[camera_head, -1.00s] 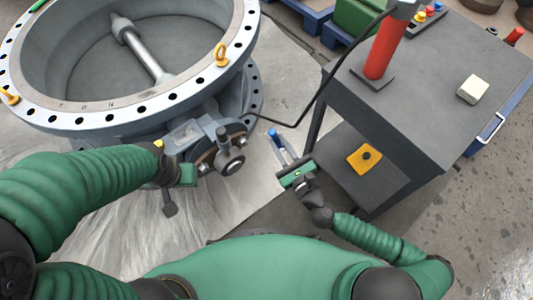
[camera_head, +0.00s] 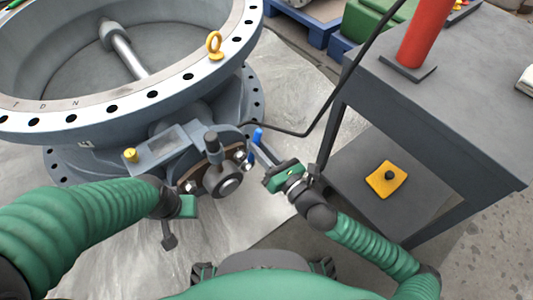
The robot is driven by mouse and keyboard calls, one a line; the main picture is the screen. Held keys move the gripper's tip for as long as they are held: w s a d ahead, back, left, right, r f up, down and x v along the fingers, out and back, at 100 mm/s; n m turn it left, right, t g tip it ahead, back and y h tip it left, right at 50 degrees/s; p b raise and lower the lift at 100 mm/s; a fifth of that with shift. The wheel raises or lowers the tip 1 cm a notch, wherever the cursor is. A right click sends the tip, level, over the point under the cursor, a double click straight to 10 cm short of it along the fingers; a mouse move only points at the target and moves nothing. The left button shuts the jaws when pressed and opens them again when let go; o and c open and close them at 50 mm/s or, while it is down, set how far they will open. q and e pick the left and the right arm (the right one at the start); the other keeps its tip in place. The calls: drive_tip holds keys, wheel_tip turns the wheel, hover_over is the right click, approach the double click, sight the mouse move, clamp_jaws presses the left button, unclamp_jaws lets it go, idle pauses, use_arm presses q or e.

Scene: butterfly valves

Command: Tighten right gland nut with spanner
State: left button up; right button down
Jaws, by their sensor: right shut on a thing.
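The valve's gland (camera_head: 222,178) faces me below the big flanged ring, with a nut on its left side (camera_head: 191,187) and a right gland nut (camera_head: 240,155) on its right. My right gripper (camera_head: 275,170) is shut on a spanner (camera_head: 262,153) with a blue part at its far end. The spanner's far end is close to the right nut; I cannot tell whether they touch. My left gripper (camera_head: 185,206) is low at the left of the gland, by a dark downward part. Its jaws cannot be made out.
The large grey valve ring (camera_head: 170,95) with a yellow eyebolt (camera_head: 214,44) fills the upper left. A dark cart (camera_head: 465,100) stands at right, with a red cylinder (camera_head: 425,35) on top and a yellow piece (camera_head: 386,179) on its lower shelf. A black cable (camera_head: 330,95) hangs between them.

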drive_tip(key=shift+w+a, duration=0.25)
drive_tip(key=shift+w, duration=0.15)
drive_tip(key=shift+w+a+r+p, duration=0.1)
drive_tip(key=shift+r+p, duration=0.1)
drive_tip(key=shift+p, duration=0.25)
drive_tip(key=shift+w, duration=0.1)
drive_tip(key=shift+w+a+p, duration=0.35)
drive_tip(key=shift+w+p, duration=0.1)
drive_tip(key=shift+w, duration=0.05)
drive_tip(key=shift+a, duration=0.1)
drive_tip(key=shift+w+a+p, duration=0.3)
drive_tip(key=shift+w+p, duration=0.1)
